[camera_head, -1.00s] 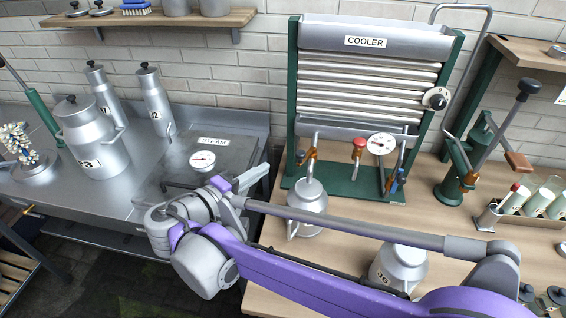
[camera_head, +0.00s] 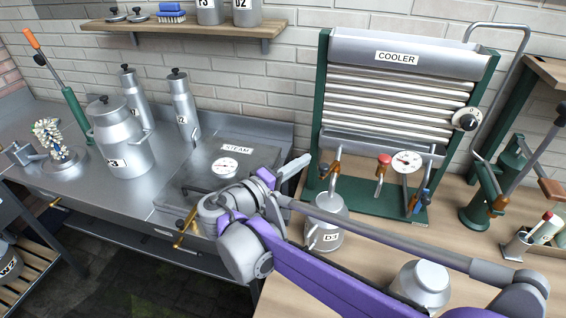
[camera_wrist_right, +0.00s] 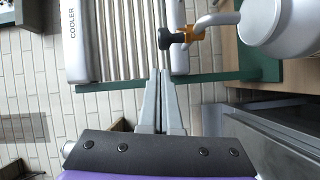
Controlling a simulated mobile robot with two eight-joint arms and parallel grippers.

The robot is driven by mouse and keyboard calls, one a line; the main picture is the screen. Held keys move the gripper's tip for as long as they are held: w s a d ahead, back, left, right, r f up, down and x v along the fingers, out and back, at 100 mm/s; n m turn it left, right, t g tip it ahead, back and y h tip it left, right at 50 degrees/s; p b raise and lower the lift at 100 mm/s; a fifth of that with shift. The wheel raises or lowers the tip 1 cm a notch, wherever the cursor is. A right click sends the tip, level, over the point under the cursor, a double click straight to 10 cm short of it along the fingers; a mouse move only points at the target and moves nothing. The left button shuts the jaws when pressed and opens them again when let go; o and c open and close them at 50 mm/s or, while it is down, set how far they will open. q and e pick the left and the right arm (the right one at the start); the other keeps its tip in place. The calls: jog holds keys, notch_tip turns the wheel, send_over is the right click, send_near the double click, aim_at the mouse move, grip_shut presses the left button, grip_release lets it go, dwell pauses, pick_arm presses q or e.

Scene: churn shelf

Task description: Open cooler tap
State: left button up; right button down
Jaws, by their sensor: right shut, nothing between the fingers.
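The cooler (camera_head: 395,88) stands against the wall with a green frame and ribbed metal pipes. At its foot are a copper-coloured tap (camera_head: 334,168) on the left, a red-knobbed valve (camera_head: 383,160) in the middle and a blue-handled one (camera_head: 419,200) on the right. My right gripper (camera_head: 303,163) is shut and empty, just left of the cooler's lower left side. In the wrist view the shut fingertips (camera_wrist_right: 159,74) point at the pipes, apart from an orange tap with a black handle (camera_wrist_right: 168,38). My left gripper is not in view.
Metal can D3 (camera_head: 325,236) stands below the left tap, and another can (camera_head: 421,284) is nearer me. The steam unit (camera_head: 232,160) and can P3 (camera_head: 118,140) are to the left. A dial gauge (camera_head: 407,162) sits on the cooler's front. A green hand pump (camera_head: 487,205) is at right.

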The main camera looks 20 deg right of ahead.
aim_at(320, 167)
jog(key=shift+s+d+f, duration=0.15)
jog(key=shift+s+d, duration=0.4)
jog(key=shift+s, duration=0.1)
jog(key=shift+s+d+n+t+y+p, duration=0.35)
jog(key=shift+s+n+t, duration=0.1)
jog(key=shift+s, duration=0.2)
jog(key=shift+s+d+n+t+y+p, duration=0.25)
jog(key=shift+s+n+t+p, duration=0.15)
jog(key=shift+s, duration=0.2)
jog(key=shift+w+a, duration=0.1)
